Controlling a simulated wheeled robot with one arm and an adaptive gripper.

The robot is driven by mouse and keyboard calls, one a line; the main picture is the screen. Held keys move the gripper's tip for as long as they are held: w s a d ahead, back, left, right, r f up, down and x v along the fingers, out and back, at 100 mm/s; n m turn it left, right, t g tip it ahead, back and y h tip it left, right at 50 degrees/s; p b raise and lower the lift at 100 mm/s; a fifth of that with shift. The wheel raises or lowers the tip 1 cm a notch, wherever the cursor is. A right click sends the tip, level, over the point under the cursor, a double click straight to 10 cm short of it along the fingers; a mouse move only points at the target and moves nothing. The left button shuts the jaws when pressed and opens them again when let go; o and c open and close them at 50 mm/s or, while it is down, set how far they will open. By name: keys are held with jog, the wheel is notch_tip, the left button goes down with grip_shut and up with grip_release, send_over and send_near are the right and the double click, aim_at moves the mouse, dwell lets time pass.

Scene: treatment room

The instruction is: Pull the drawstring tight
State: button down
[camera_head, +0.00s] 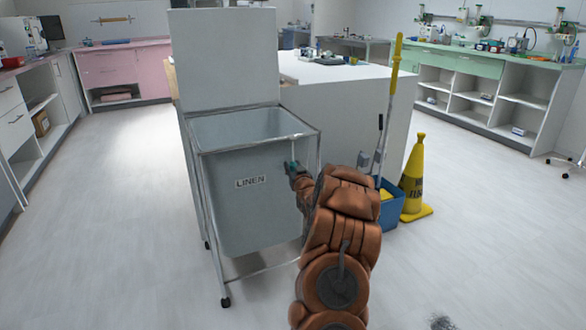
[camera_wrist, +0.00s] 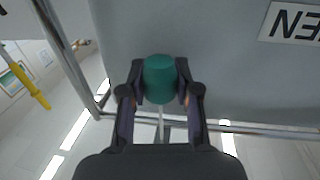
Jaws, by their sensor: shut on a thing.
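The grey linen hamper (camera_head: 240,215) stands on a wheeled metal frame, with its lid up and the open top showing an empty-looking inside. A small green toggle (camera_head: 291,165), seemingly the drawstring's pull, is at the right of the hamper's front. My gripper (camera_head: 294,169) is there, reached from the front right. In the wrist view the green toggle (camera_wrist: 159,79) sits between both fingertips of my gripper (camera_wrist: 160,84), which is shut on it. A thin pale cord (camera_wrist: 160,122) shows by the toggle. Whether it is taut cannot be told.
A white cabinet (camera_head: 365,110) stands right behind the hamper. A blue mop bucket (camera_head: 391,213) and a yellow floor cone (camera_head: 414,180) are to the right of my arm. The floor in front and to the left is clear.

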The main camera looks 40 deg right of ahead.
notch_tip(320, 180, down, 16)
jog(key=shift+f+p, duration=0.2)
jog(key=shift+p, duration=0.75)
jog(key=shift+f, duration=0.1)
jog(key=c, duration=1.1)
grip_release()
jog(key=o, duration=0.3)
jog(key=v, duration=1.2)
